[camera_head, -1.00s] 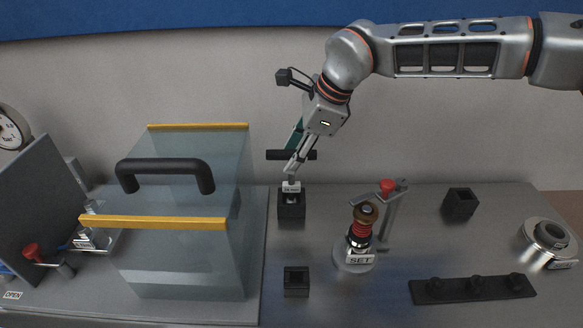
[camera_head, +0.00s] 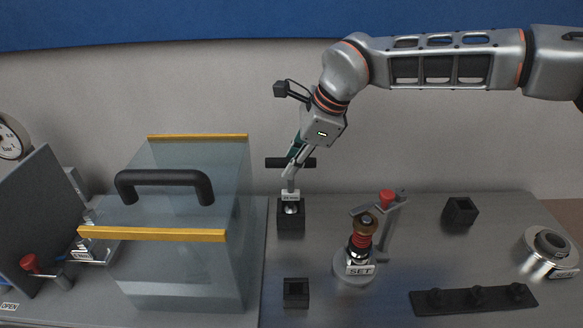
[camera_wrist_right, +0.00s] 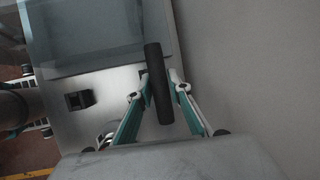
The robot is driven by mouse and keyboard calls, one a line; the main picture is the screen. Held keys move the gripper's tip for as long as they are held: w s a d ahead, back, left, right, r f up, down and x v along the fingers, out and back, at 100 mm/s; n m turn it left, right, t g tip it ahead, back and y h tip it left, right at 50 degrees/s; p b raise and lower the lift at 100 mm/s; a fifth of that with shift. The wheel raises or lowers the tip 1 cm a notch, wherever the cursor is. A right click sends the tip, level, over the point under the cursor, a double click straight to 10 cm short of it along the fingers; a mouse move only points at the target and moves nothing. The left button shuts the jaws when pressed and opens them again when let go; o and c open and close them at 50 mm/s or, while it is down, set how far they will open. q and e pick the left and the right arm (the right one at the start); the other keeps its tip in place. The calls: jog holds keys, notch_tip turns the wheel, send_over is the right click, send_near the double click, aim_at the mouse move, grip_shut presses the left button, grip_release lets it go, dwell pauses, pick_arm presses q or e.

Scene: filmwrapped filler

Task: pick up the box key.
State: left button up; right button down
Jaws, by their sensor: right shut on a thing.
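The box key has a black crossbar handle (camera_head: 290,162), a grey stem and a small white tag (camera_head: 290,195). It stands upright at the black square holder (camera_head: 291,218) right of the clear box. A silver lower end shows at the holder's top; I cannot tell whether it is fully clear of it. My right gripper (camera_head: 294,168) is shut on the key just below the crossbar. In the right wrist view, the black bar (camera_wrist_right: 158,85) lies between the two fingers (camera_wrist_right: 158,92). My left gripper is not in view.
The clear box (camera_head: 180,255) with yellow edges and a black handle stands left. A "SET" post (camera_head: 361,240) with a red-knobbed stand (camera_head: 387,225) is right. Empty black holders (camera_head: 296,293) (camera_head: 460,211), a black strip (camera_head: 473,299) and a round silver fixture (camera_head: 549,252) also stand there.

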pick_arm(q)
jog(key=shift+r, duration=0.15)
pick_arm(e)
notch_tip(320, 180, up, 20)
jog(key=shift+f, duration=0.25)
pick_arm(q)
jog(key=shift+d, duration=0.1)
pick_arm(e)
jog(key=shift+s, duration=0.1)
